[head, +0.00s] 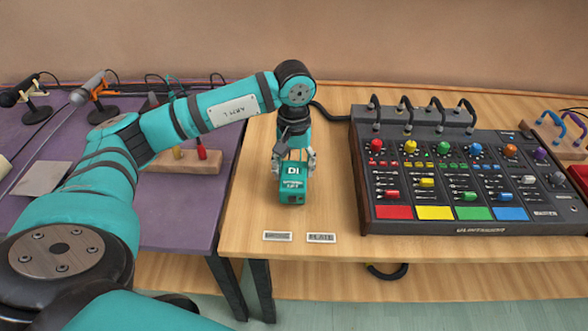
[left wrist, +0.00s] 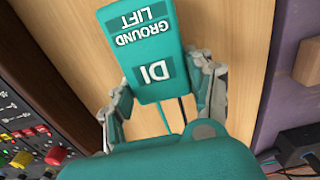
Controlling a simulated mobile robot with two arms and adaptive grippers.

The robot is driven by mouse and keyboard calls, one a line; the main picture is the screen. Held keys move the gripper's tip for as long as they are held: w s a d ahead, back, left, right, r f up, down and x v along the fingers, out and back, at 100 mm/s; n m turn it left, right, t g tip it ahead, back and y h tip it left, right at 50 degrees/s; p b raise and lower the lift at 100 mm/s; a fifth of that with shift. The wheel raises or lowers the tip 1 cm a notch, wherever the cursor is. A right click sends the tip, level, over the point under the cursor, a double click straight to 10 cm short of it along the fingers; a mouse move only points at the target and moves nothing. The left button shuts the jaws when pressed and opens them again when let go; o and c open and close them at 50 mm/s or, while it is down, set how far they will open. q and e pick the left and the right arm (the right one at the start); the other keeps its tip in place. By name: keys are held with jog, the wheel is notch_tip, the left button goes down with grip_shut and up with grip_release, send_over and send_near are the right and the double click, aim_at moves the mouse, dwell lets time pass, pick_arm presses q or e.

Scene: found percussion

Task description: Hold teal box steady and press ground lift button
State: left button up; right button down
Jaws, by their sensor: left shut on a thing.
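The teal DI box (head: 293,184) stands on the wooden table, left of the mixer. Its top carries the labels "DI" and "GROUND LIFT", which read clearly in the left wrist view (left wrist: 146,50). My left gripper (head: 294,160) reaches down from above and is shut on the box, one finger on each side. In the left wrist view the gripper's fingers (left wrist: 168,95) flank the box near its "DI" end. No separate ground lift button can be made out. My right gripper is not in view.
A mixer (head: 455,228) with coloured knobs and faders stands right of the box. Two small labels (head: 320,238) lie near the table's front edge. A purple table (head: 190,222) with microphones (head: 96,90) is on the left. Bare wood surrounds the box.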

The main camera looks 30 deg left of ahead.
pick_arm(q)
jog(key=shift+w+a+f+b, duration=0.4)
jog(key=shift+w+a+b, duration=0.25)
jog(key=shift+w, duration=0.15)
jog(key=shift+w+a+f+b, duration=0.2)
jog(key=shift+w+a, duration=0.1)
jog(key=shift+w, duration=0.15)
jog(key=shift+w+a+f+b, duration=0.1)
jog(key=shift+w+a+b, duration=0.15)
jog(key=shift+w, duration=0.2)
jog(key=shift+w+a, duration=0.15)
jog(key=shift+w, duration=0.05)
dwell(2.2)
